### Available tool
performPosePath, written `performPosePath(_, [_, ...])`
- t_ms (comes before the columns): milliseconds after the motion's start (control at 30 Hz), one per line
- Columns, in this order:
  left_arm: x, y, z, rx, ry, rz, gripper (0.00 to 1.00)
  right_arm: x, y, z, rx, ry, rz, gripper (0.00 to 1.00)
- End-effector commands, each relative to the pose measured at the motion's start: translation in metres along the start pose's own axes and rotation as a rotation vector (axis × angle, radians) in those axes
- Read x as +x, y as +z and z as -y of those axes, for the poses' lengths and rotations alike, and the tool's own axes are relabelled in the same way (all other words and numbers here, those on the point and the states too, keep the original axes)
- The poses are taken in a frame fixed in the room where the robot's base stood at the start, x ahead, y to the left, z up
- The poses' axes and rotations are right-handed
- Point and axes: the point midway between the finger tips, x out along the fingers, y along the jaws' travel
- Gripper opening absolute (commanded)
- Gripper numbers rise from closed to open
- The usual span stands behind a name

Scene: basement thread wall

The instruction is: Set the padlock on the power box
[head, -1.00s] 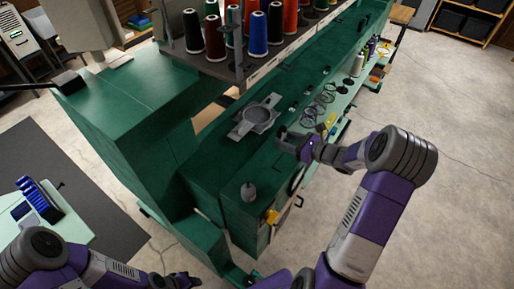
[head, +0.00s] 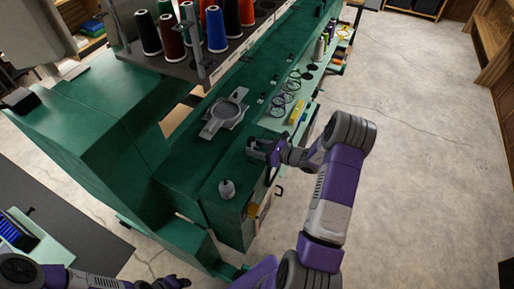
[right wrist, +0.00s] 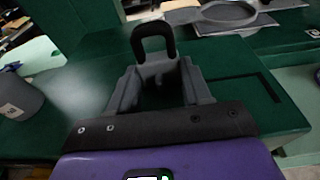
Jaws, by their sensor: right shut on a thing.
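My right gripper (head: 262,150) is over the near edge of the green machine top, between the grey clamp ring and the grey knob. In the right wrist view my right gripper (right wrist: 160,88) is shut on the padlock, whose dark shackle (right wrist: 153,38) stands up beyond the fingers. The padlock's body is mostly hidden between the fingers. A small yellow part (head: 252,211) shows low on the machine's near side, below the knob; I cannot tell whether it belongs to the power box. My left gripper (head: 174,283) is at the bottom edge, its fingers too small to read.
The grey clamp ring (head: 228,107) and a grey knob (head: 226,188) stand on the green machine (head: 190,160). Thread cones (head: 216,30) stand on a rack above. A pale side shelf (head: 308,82) holds dark hoops and small bottles. The concrete floor at right is clear.

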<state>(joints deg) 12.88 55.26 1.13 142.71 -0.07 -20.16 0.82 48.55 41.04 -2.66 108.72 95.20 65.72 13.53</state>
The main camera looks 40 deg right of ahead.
Motion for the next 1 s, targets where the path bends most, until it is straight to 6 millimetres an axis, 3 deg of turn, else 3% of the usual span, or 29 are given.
performPosePath(267, [0.005,0.0,0.002,0.0,0.0,0.0,0.43,0.001,-0.004,0.0,0.0,0.0,0.001,0.12])
performPosePath(300, [0.004,0.0,0.002,0.0,0.0,0.0,0.43,0.001,-0.003,0.0,0.0,0.0,0.0,0.54])
performPosePath(433, [0.004,0.0,0.001,0.0,0.0,0.0,0.43,0.001,-0.003,0.0,0.0,0.0,0.0,0.74])
performPosePath(833, [-0.002,0.0,-0.001,0.0,0.0,0.0,0.43,-0.001,0.003,0.0,0.0,0.0,0.0,0.74])
performPosePath(1000, [0.004,0.0,0.002,0.0,0.0,0.0,0.43,-0.033,0.0,0.001,0.0,-0.005,-0.002,0.74])
